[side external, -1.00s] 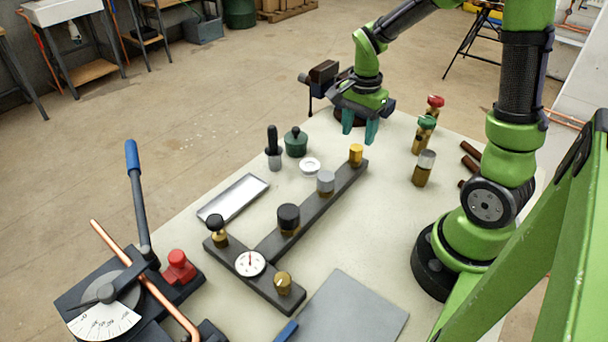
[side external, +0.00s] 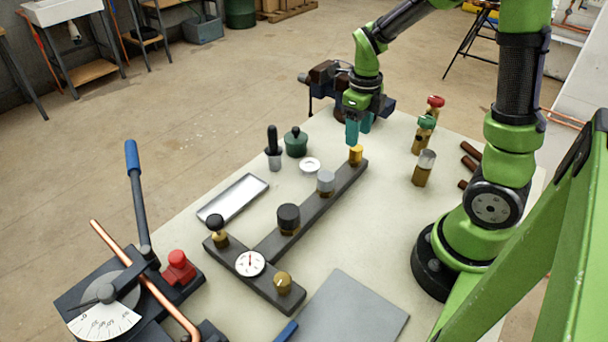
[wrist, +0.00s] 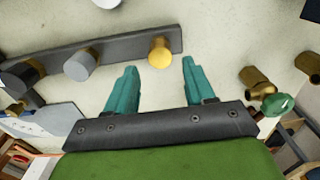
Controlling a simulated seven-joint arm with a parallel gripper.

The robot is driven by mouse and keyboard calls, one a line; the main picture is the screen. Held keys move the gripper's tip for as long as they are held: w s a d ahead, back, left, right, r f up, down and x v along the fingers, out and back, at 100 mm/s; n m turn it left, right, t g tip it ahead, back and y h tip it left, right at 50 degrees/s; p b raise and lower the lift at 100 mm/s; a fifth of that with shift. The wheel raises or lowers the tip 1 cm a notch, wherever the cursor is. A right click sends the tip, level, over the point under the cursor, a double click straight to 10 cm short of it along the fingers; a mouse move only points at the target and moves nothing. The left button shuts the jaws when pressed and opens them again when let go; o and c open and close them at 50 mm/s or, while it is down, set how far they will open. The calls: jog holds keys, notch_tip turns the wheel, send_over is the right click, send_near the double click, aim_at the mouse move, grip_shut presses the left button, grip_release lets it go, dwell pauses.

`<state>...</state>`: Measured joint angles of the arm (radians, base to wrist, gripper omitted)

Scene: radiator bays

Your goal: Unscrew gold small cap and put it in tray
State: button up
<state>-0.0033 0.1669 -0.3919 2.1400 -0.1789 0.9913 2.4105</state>
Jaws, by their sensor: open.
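The small gold cap (side external: 356,154) sits on the far end of the dark manifold bar (side external: 332,194). In the wrist view the gold cap (wrist: 160,52) shows just beyond my fingertips, nearly in line with the gap between them. My gripper (side external: 358,133) has teal fingers that point down, close above the gold cap and apart from it. The wrist view shows my gripper (wrist: 160,68) open, with nothing between the fingers. The silver tray (side external: 216,210) lies empty on the table to the left of the bar.
A grey cap (side external: 326,181) and a black cap (side external: 288,216) stand along the same bar. A green pot (side external: 296,142), a white ring (side external: 309,165) and a black-handled tool (side external: 273,148) stand left of the bar. Several brass valves, one being green-topped (side external: 425,130), stand to the right.

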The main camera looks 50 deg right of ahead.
aim_at(356, 152)
jog(key=shift+f, duration=0.1)
jog(key=shift+f, duration=2.4)
